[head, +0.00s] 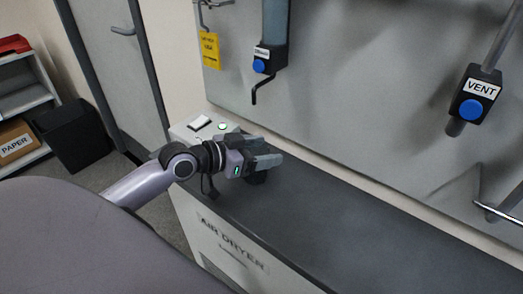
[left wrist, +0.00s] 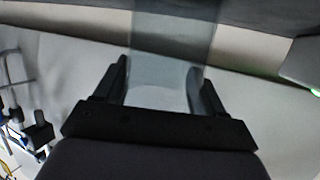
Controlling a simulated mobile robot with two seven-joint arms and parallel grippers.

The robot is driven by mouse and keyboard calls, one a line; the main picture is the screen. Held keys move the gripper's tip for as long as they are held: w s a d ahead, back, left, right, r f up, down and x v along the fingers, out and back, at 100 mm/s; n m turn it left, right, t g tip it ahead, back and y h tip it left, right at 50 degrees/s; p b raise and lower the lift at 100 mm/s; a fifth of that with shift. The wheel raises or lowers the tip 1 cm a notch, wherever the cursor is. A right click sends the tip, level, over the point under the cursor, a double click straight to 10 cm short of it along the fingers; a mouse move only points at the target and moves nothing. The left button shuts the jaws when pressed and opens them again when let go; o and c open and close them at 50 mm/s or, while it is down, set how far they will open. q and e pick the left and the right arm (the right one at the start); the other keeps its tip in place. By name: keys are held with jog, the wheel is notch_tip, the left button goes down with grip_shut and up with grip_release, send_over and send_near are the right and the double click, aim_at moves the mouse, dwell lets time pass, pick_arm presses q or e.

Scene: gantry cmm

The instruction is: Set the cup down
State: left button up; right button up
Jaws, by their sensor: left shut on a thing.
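My left gripper (head: 268,155) is over the left part of the dark counter top (head: 330,225). It also shows in the left wrist view (left wrist: 163,90), where its two dark fingers are closed on the sides of a clear, see-through cup (left wrist: 165,70). The cup reaches from between the fingers to the top edge of that view. In the head view I cannot make the cup out clearly against the grey fingers. Whether its base touches the counter cannot be told. My right gripper is not in view.
The counter front reads "AIR DRYER". A "VENT" valve (head: 473,95) and another blue-buttoned valve (head: 262,60) hang above the counter. The counter to the right is clear.

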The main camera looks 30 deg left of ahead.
pick_arm(q)
jog(key=shift+r, duration=0.1)
jog(key=o, duration=1.1)
jog(key=shift+s, duration=0.1)
jog(key=v, duration=0.7)
jog(key=shift+v, duration=2.4)
